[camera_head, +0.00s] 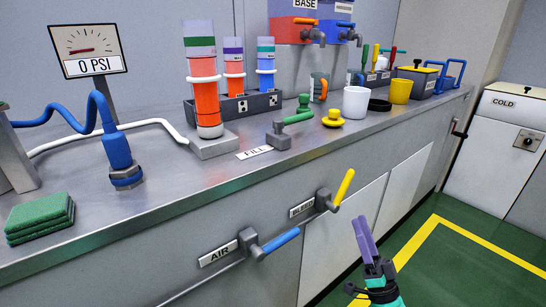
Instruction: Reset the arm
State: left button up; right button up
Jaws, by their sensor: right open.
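My right gripper (363,232) is at the lower right, in front of the counter and below its top edge. Its purple fingers point up, and I see them nearly edge-on. It is open, with nothing visible between the fingers. It is apart from the yellow-handled valve (342,188) and the blue-handled valve (276,243) on the counter front. Part of my right arm (383,292) shows below it, in black and teal. My left gripper is out of view.
The metal counter (110,215) holds a tall orange-filled cylinder (204,85), a green-handled tap (292,118), a white cup (355,102), a yellow cup (401,91) and green pads (40,218). A pressure gauge (88,50) stands left. Green floor (460,275) is free at right.

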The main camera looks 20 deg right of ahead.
jog(key=w+a+f+n+g+y, duration=0.3)
jog(key=a+f+n+g+y, duration=0.15)
jog(key=a+f+g, duration=0.75)
jog(key=s+a+f+n+g, duration=0.6)
jog(key=s+a+f+g, duration=0.3)
jog(key=s+a+f, duration=0.35)
pick_arm(q)
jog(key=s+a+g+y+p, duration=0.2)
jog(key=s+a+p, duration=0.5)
jog(key=p, duration=0.9)
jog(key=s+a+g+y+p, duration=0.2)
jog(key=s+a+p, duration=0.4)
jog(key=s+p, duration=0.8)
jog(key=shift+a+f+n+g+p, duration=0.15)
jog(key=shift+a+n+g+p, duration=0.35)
jog(key=shift+p, duration=0.6)
pick_arm(e)
jog(key=s+d+g+h, duration=0.2)
jog(key=s+d, duration=0.5)
jog(key=s, duration=0.3)
jog(key=s+d+g+h, duration=0.2)
jog(key=s+d+h, duration=0.1)
jog(key=s+d, duration=0.4)
jog(key=s, duration=0.3)
jog(key=shift+s+d+f+m+g, duration=0.2)
jog(key=shift+s+m+g, duration=0.1)
jog(key=shift+m+g, duration=0.1)
